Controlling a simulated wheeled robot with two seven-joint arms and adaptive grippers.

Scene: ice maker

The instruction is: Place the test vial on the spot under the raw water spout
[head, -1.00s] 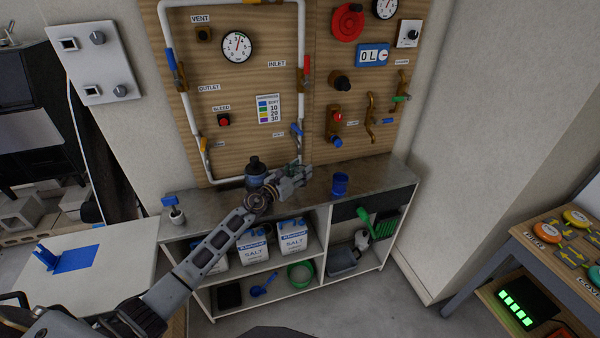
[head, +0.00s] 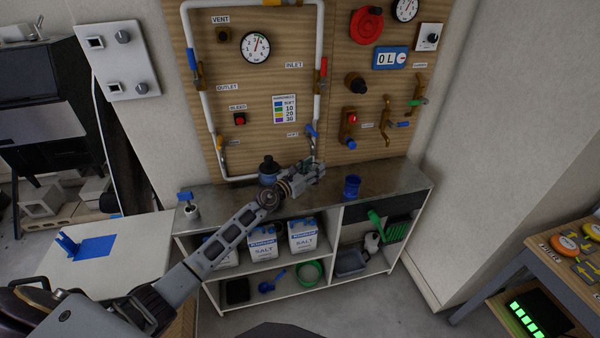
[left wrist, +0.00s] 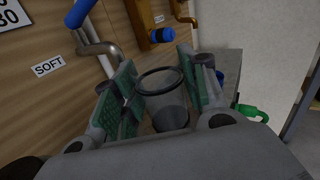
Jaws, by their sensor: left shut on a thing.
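My left gripper (head: 316,170) is above the back of the bench top, near the right-hand spout (head: 311,148) on the wooden panel. In the left wrist view my left gripper (left wrist: 160,90) has its green-padded fingers shut around the test vial (left wrist: 163,98), a clear grey cup with its open mouth facing the camera. The vial is hard to make out in the head view. The wrist view shows a SOFT label (left wrist: 48,66) beside a bent metal spout (left wrist: 100,48). Another spout (head: 222,158) is at the panel's lower left; its label is too small to read. My right gripper is not in view.
A dark bottle-like thing (head: 268,167) stands behind my left forearm. A blue cup (head: 352,187) stands on the bench top (head: 390,178) to the right of the gripper. A small blue-handled item (head: 189,206) is at the left end. Salt packages (head: 303,236) fill the shelf below.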

